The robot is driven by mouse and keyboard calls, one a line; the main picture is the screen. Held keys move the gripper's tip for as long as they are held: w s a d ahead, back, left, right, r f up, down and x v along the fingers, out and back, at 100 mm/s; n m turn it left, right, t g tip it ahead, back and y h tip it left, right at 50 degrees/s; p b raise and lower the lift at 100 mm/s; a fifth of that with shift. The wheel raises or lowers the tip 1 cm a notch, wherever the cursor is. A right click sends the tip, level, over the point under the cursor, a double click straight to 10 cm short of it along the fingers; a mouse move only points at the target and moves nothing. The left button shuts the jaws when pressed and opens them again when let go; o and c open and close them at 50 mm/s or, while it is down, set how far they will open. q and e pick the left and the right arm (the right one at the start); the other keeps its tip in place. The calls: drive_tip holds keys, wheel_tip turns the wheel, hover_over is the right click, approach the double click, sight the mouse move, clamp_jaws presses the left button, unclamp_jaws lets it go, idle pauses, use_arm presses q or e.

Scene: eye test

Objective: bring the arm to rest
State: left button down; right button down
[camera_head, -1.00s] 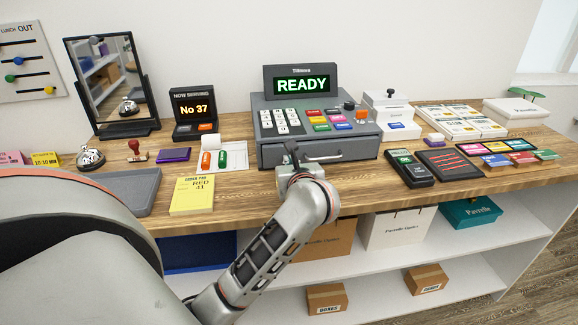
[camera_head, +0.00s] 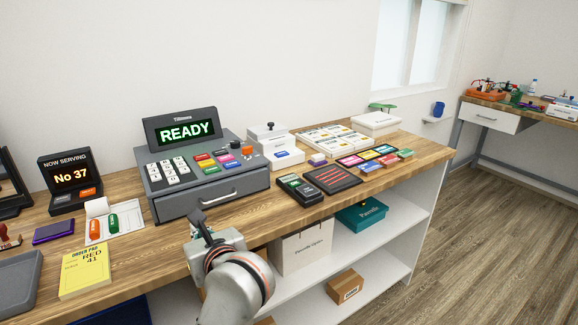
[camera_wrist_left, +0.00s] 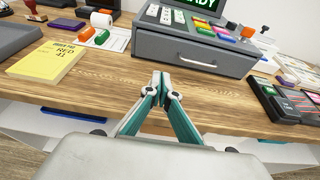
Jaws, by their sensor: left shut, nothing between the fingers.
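My left gripper (camera_head: 198,222) is shut and empty, at the front edge of the wooden counter (camera_head: 262,218), in front of the grey cash register (camera_head: 152,203). In the left wrist view its two teal-sided fingers (camera_wrist_left: 161,82) meet at the tips, with nothing between them. The register's drawer (camera_wrist_left: 172,50) is shut, and the fingertips are apart from its handle. The register display (camera_head: 187,131) reads READY. My right gripper is not in view.
A yellow order pad (camera_head: 85,271) and a grey tray (camera_head: 18,285) lie left of my gripper. A card terminal (camera_head: 300,189) and striped dark mat (camera_head: 332,179) lie right. Shelves below hold a white bag (camera_head: 307,246) and teal box (camera_head: 361,215). Floor (camera_head: 480,250) is open at right.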

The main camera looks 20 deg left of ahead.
use_arm(q)
drive_tip(key=s+r+m+t+y, duration=0.3)
drive_tip(key=r+m+t+y, duration=0.3)
drive_tip(key=m, duration=0.5)
drive_tip(key=d+f+m+t+h, duration=0.3)
drive_tip(key=d+f+m+h, duration=0.5)
drive_tip(key=m, duration=0.6)
drive_tip(key=d+f+m+t+h, duration=0.3)
drive_tip(key=d+f+m+h, duration=0.35)
drive_tip(key=m+h, duration=0.6)
drive_tip(key=s+f+m+g, duration=0.3)
drive_tip(key=s+f+m, duration=0.1)
drive_tip(key=f, duration=0.5)
drive_tip(key=s+f+m+g, duration=0.4)
drive_tip(key=s+f, duration=0.1)
drive_tip(key=f, duration=0.4)
drive_tip(key=s+f+m+g, duration=0.4)
drive_tip(key=f+m, duration=0.1)
drive_tip(key=f, duration=0.5)
drive_tip(key=shift+s+y+p, duration=0.35)
drive_tip(key=shift+y+p, duration=0.05)
drive_tip(key=shift+y, duration=0.05)
